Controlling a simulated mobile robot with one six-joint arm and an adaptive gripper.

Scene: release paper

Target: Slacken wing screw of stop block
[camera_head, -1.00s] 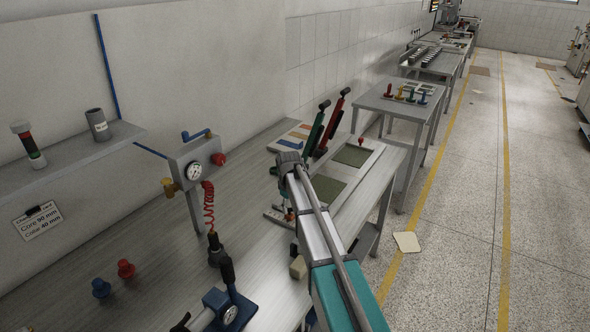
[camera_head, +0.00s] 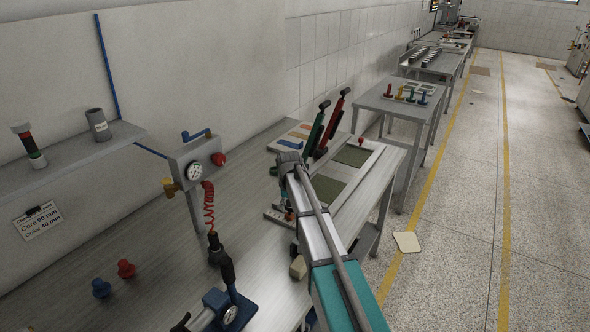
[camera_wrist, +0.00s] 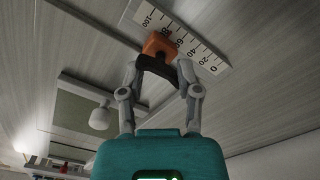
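The stop block (camera_wrist: 159,44) is orange and sits on a white scale strip (camera_wrist: 205,57) marked from 0 to 100. A dark wing screw (camera_wrist: 158,69) faces my gripper from the block. In the wrist view, my gripper (camera_wrist: 159,72) has one fingertip at each end of the wing, and both appear to touch it. The thread of the screw is hidden. In the head view, my arm reaches over the bench and hides most of the gripper and the block.
Green and red lever handles (camera_head: 338,112) stand just behind my arm. A gauge post (camera_head: 193,172) with a red coiled hose stands to the left. A framed panel and a pale round knob (camera_wrist: 100,118) are near my gripper's left side.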

